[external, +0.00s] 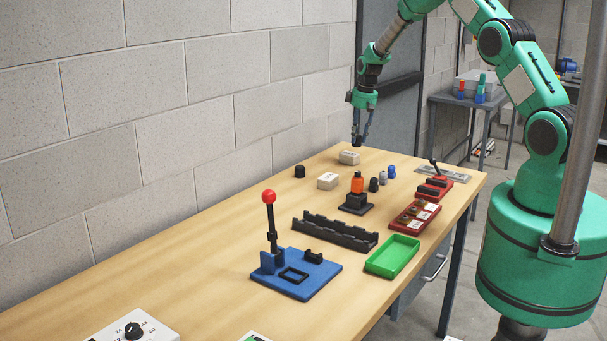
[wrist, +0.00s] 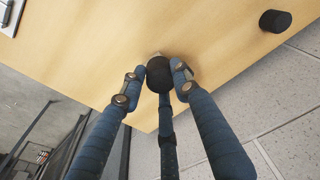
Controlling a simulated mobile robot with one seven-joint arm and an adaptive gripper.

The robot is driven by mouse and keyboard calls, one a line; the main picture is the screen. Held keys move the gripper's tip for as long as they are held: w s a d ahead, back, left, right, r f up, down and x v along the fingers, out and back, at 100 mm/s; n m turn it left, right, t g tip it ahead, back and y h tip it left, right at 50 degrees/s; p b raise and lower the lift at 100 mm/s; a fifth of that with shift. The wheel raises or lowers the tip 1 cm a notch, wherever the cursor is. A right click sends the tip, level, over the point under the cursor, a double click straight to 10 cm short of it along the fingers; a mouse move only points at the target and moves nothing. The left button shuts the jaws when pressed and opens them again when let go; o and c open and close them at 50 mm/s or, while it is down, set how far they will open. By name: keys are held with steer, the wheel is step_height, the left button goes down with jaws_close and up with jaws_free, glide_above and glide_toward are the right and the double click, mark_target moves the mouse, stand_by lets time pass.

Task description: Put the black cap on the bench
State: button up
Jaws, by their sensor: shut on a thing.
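My gripper (external: 360,138) is above the far end of the wooden bench (external: 215,235), near the wall. Its fingers are shut on a small dark round thing, which looks like the black cap (wrist: 158,74); the fingers hide part of it. In the external view the held thing is a dark spot below the fingertips, apart from the bench top. A second black cylinder (external: 299,171) stands on the bench by the wall; it also shows in the wrist view (wrist: 275,20).
A pale block (external: 349,157) sits just below my gripper, another pale block (external: 327,181) nearer. An orange-topped piece (external: 357,184), small cylinders (external: 382,177), red trays (external: 414,217), a black rack (external: 335,231), a green tray (external: 393,256) and a blue lever fixture (external: 297,276) crowd the right side. The bench's left is clear.

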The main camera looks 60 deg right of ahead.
steer(key=w+a+f+n+p, duration=0.1)
steer(key=w+a, duration=0.2)
steer(key=a, duration=1.3)
steer(key=w+a+f+n, duration=0.1)
steer(key=w+a, duration=0.2)
steer(key=a, duration=1.4)
steer(key=s+a+n, duration=0.1)
steer(key=s+a, duration=0.1)
steer(key=a, duration=0.8)
steer(key=s+a+f+n+p, duration=0.1)
steer(key=s+a, duration=0.2)
steer(key=a, duration=0.7)
steer(key=s+a+f+n, duration=0.1)
steer(key=s+a, duration=0.1)
steer(key=a, duration=0.8)
steer(key=shift+s+a+y+p, duration=0.25)
steer(key=shift+a+y+p, duration=0.05)
steer(key=shift+a+p, duration=0.05)
steer(key=shift+w, duration=0.1)
steer(key=w+a, duration=0.1)
steer(key=w, duration=0.4)
steer(key=w+a+f, duration=0.1)
steer(key=w+a, duration=0.1)
steer(key=w, duration=0.3)
steer(key=w+a, duration=0.1)
steer(key=w, duration=0.4)
steer(key=shift+a+f+p, duration=0.25)
steer(key=shift+a+p, duration=0.15)
steer(key=shift+f, duration=1.75)
